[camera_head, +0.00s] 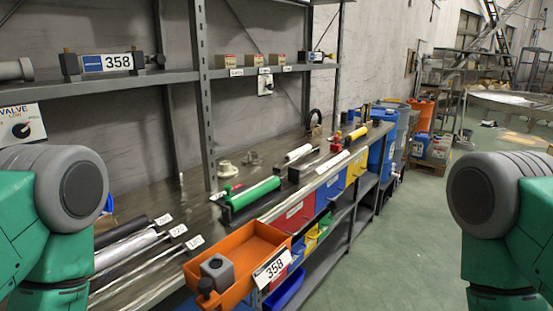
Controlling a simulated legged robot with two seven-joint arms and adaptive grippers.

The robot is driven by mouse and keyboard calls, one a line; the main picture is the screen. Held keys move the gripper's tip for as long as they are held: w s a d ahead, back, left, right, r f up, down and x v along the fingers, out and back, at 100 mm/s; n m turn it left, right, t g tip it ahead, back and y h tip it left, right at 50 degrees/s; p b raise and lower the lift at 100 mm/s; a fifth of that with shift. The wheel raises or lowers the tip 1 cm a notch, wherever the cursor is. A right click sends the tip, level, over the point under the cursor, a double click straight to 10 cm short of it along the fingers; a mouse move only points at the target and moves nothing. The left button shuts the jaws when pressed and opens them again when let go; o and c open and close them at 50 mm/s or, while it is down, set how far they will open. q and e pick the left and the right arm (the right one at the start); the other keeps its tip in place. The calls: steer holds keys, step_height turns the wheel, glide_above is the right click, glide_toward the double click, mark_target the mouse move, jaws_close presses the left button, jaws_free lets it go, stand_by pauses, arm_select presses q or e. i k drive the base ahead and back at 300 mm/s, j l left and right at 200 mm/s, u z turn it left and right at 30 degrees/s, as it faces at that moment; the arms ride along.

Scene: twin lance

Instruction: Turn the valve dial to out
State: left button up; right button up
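The valve dial (21,130) is a dark round knob on a white plate (39,117) marked "VALVE", at the far left under the shelf. My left arm's rounded grey and green link stands just below it and hides the plate's lower part. The dial's exact pointing and the small lettering around it are too small to read. My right arm's grey and green link shows at the right edge, well away from the dial. Neither gripper shows in this view.
An orange tray (181,269) labelled 358 holds a grey block (217,268) at the bench's front. Black and silver tubes lie left of it, a green cylinder (254,193) behind. A shelf (117,84) and upright post (201,95) cross the left.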

mark_target(21, 130)
steer(key=u, duration=1.4)
